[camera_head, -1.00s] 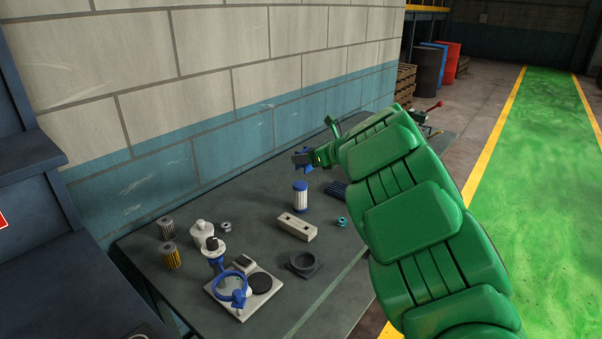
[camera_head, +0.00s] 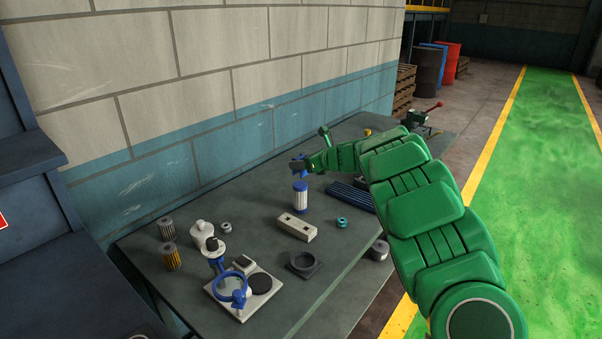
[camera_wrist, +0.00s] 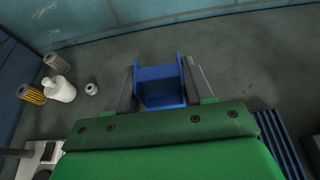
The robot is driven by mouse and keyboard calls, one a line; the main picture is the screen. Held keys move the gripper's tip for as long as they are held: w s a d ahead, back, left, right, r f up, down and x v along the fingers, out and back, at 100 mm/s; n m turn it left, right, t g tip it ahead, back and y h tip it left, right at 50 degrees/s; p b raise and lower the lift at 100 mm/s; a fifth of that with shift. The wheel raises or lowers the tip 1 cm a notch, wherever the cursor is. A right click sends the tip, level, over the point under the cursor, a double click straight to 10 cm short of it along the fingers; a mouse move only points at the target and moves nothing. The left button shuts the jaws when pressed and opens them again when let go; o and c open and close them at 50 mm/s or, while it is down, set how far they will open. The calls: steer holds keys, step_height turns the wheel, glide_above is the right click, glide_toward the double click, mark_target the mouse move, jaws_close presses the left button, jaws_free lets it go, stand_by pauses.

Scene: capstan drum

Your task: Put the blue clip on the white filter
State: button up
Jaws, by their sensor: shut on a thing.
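My gripper (camera_head: 301,164) is shut on the blue clip (camera_head: 297,170). In the wrist view the clip (camera_wrist: 160,85) sits between my two grey fingers (camera_wrist: 160,90), and its flat blue face fills the gap. The white filter (camera_head: 300,197), a pale ribbed cylinder with blue ends, stands upright on the table. In the head view the clip is just above the filter's top; whether they touch I cannot tell. In the wrist view the filter is hidden.
A white block (camera_head: 296,227) with holes lies in front of the filter. A teal ring (camera_head: 342,223) and a dark blue ribbed piece (camera_head: 349,196) lie to the right. White bottles, ribbed cylinders and a magnifier stand (camera_head: 262,291) are at left. The wall is behind.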

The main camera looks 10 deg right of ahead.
steer(key=shift+w+a+f, duration=0.1)
steer(key=shift+w+f, duration=0.25)
steer(key=shift+f, duration=0.2)
steer(key=shift+w+f, duration=0.35)
steer(key=shift+f, duration=1.45)
steer(key=shift+f, duration=0.1)
steer(key=o, duration=1)
steer(key=shift+v, duration=0.85)
steer(key=v, duration=1)
steer(key=shift+s+d, duration=0.15)
steer(key=shift+d, duration=0.05)
